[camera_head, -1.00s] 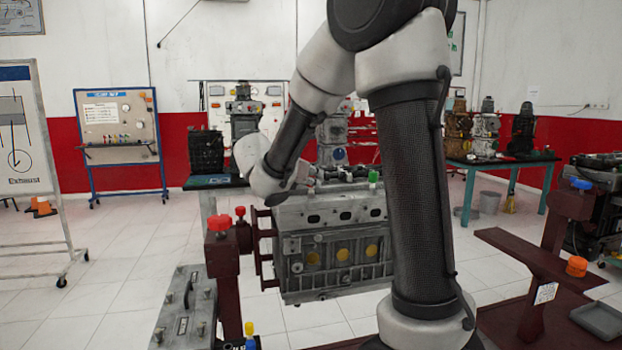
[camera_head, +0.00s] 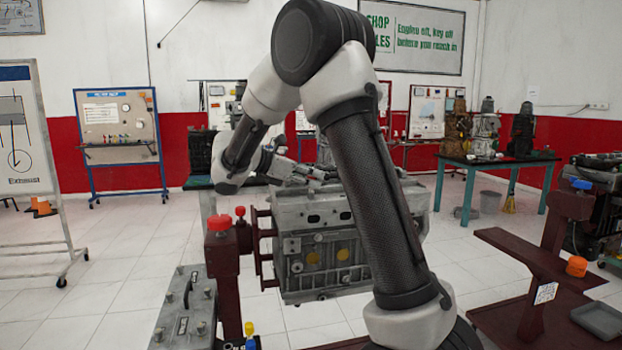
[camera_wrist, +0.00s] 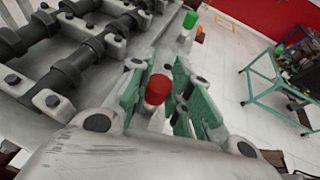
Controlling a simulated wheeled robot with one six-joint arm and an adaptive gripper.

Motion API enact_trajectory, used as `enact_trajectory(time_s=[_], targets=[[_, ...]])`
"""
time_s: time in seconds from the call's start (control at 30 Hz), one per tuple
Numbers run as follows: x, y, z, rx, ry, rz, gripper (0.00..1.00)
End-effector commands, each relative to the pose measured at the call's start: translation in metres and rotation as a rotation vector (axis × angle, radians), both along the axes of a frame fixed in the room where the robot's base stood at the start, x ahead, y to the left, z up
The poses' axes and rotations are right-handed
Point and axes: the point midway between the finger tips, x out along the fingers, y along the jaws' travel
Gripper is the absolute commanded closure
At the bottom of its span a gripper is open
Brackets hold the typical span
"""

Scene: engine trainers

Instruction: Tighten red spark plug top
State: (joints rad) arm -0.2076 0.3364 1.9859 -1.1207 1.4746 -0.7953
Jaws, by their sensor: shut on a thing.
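The red spark plug top (camera_wrist: 157,88) is between the green-padded fingers of my gripper (camera_wrist: 158,96) in the wrist view. The fingers are shut on it, one on each side. A green-topped plug (camera_wrist: 191,20) stands apart, farther along the edge of the engine top. In the head view the grey engine block (camera_head: 313,222) is in the stand, and my gripper is small above it, with the red top not clearly visible there.
Dark shafts with bolted caps (camera_wrist: 75,67) run along the engine top beside my gripper. A maroon stand post (camera_head: 223,265) with a red knob (camera_head: 219,222) is at the engine's left. A teal table (camera_head: 497,161) with engines stands at the back right. Open floor lies left.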

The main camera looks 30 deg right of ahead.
Motion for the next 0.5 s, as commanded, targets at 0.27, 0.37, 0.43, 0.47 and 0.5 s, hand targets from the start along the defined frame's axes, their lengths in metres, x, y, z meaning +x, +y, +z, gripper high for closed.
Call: enact_trajectory(time_s=[0.27, 0.37, 0.43, 0.47, 0.5], targets=[[0.0017, -0.0005, -0.0011, 0.0, -0.001, -0.263, 1.0], [0.0015, -0.0005, -0.001, 0.0, 0.0, -0.354, 1.0], [0.0013, -0.0005, -0.001, 0.0, -0.001, -0.412, 1.0], [0.0015, -0.0006, -0.0009, 0.0, -0.001, -0.435, 1.0], [0.0014, -0.0007, -0.0011, 0.001, 0.0, -0.466, 1.0]])
